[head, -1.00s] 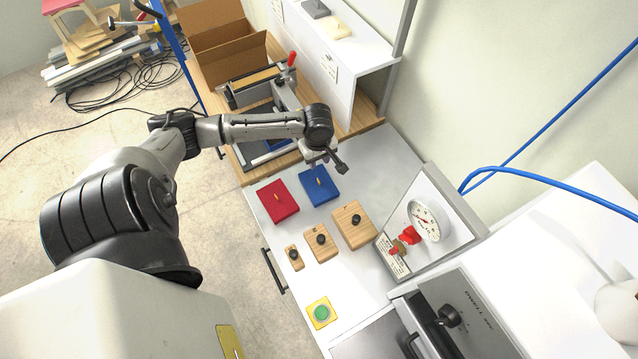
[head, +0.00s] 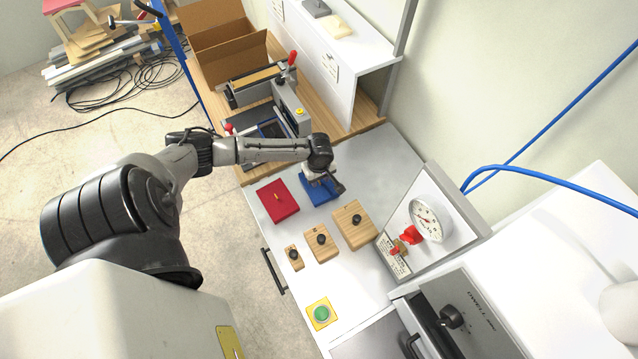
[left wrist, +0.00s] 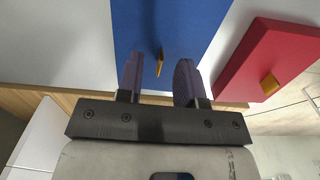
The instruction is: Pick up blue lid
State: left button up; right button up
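The blue lid (head: 321,190) lies on the white worktop, partly hidden under my left gripper in the head view. In the left wrist view the blue lid (left wrist: 205,25) has a small yellow-orange handle (left wrist: 159,62) standing on it. My left gripper (left wrist: 160,65) is open. Its two dark fingers are spread to either side of the handle, with a gap on both sides. Whether the fingertips reach down to the handle's height I cannot tell. My right gripper is in neither view.
A red lid (head: 278,201) lies just left of the blue one. Several wooden blocks with black knobs (head: 353,224) sit nearer. A gauge panel (head: 425,225) stands to the right, a green button (head: 321,313) in front. Behind are a clamp fixture (head: 285,105) and a white shelf (head: 340,70).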

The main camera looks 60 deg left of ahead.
pick_arm(q)
jog(key=shift+f, duration=0.45)
jog(key=shift+c, duration=0.3)
grip_shut()
